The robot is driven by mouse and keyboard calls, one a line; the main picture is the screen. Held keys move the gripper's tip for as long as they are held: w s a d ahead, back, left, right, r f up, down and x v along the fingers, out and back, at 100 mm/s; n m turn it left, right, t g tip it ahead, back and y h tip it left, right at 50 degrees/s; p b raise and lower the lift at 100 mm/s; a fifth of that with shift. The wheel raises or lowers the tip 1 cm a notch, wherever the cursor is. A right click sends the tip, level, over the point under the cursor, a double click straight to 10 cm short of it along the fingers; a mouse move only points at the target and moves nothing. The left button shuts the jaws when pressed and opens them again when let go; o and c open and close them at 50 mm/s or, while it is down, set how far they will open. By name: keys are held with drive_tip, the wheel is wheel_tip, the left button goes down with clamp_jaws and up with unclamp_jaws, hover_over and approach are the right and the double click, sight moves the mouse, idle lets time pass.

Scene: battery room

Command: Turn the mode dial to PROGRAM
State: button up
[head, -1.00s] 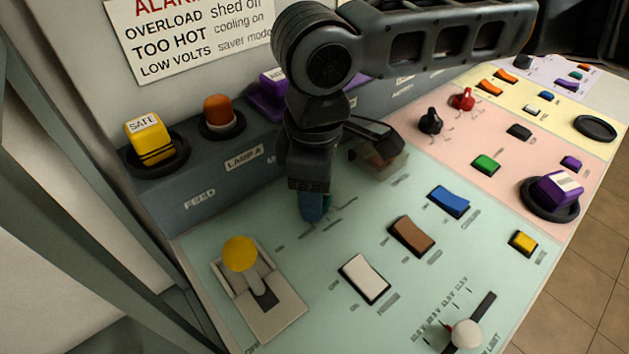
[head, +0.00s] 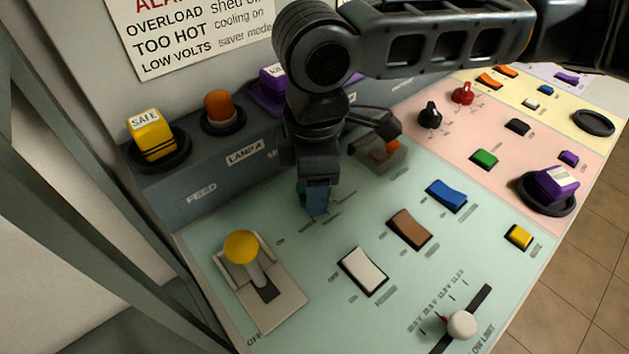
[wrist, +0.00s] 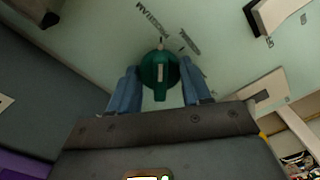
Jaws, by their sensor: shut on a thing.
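The mode dial (wrist: 158,73) is a round green knob with a grip bar and a pale pointer line on the pale green panel. In the wrist view it sits between the two blue fingers of my gripper (wrist: 160,75). My gripper (head: 315,203) points down at the panel and is shut on the dial. In the head view the fingers hide nearly all of the dial.
A yellow-knobbed lever (head: 242,247), a white rocker (head: 363,271), a brown rocker (head: 409,229) and a blue rocker (head: 447,195) surround the gripper. The yellow SAFE button (head: 151,134) and orange lamp (head: 220,108) are behind left.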

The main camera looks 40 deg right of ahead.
drive_tip(key=o, duration=1.1)
drive_tip(key=shift+c, duration=0.2)
drive_tip(key=shift+r, duration=3.95)
